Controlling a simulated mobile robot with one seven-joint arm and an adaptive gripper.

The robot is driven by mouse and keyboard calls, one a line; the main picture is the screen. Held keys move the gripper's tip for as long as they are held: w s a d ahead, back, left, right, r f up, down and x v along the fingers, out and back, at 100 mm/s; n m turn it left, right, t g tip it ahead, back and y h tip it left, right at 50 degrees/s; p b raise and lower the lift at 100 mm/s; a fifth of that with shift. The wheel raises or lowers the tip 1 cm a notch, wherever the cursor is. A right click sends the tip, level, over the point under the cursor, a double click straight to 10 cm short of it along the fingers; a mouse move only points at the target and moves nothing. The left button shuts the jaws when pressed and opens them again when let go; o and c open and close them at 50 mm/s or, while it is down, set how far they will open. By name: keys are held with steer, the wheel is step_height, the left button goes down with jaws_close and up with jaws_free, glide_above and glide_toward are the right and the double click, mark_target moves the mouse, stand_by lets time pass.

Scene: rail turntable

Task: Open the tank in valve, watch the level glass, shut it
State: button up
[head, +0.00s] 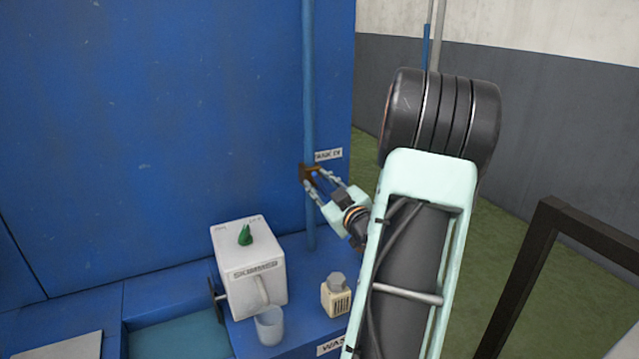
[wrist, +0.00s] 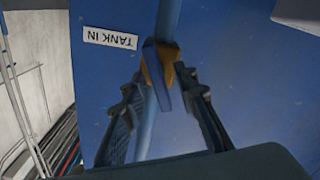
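The tank in valve (head: 309,174) sits on a vertical blue pipe (head: 308,90) beside a white TANK IN label (head: 328,155). In the wrist view the valve shows a brass-coloured body (wrist: 152,68) and a blue lever (wrist: 161,80) lying roughly along the pipe. The label (wrist: 110,38) reads upside down there. My gripper (head: 314,180) is at the valve; in the wrist view its fingers (wrist: 160,84) are spread, one on each side of the lever, with gaps showing. I cannot make out a level glass.
A white box with a green knob (head: 245,235) stands on the blue ledge below. A clear cup (head: 269,326) and a small capped bottle (head: 336,297) are near it. A blue basin (head: 178,338) lies left. A dark frame (head: 548,215) stands at right.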

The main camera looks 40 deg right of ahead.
steer(key=shift+c, duration=0.4)
jaws_close()
steer(key=m, duration=0.5)
steer(key=shift+d, duration=0.15)
steer(key=shift+o, duration=0.4)
jaws_free()
steer(key=shift+s, duration=0.1)
